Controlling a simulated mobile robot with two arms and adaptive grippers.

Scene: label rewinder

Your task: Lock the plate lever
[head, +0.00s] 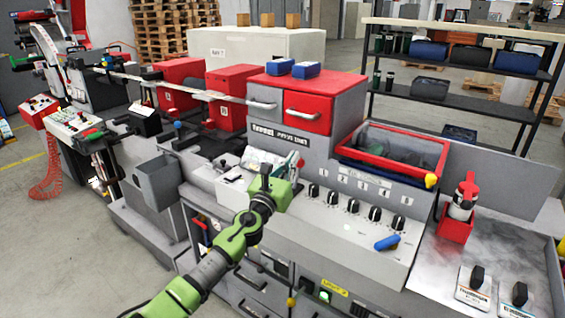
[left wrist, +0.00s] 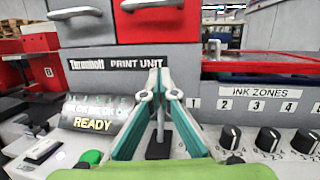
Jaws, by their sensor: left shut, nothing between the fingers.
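My left gripper (head: 267,172) is over the front of the print unit (head: 290,150), its arm coming in from the bottom left. In the left wrist view its two fingers (left wrist: 159,72) meet at the tips, shut and empty. Through the gap between the fingers a dark upright lever-like piece (left wrist: 158,148) shows on the console, behind and below the tips. It may be the plate lever; no label on it can be read, and the fingers hide part of it. I cannot tell whether the gripper touches it. My right gripper is not in view.
Right of the gripper are the black ink-zone knobs (head: 352,208) and a blue handle (head: 386,243). A lit READY display (left wrist: 92,115) and a green button (left wrist: 92,157) are on the left.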

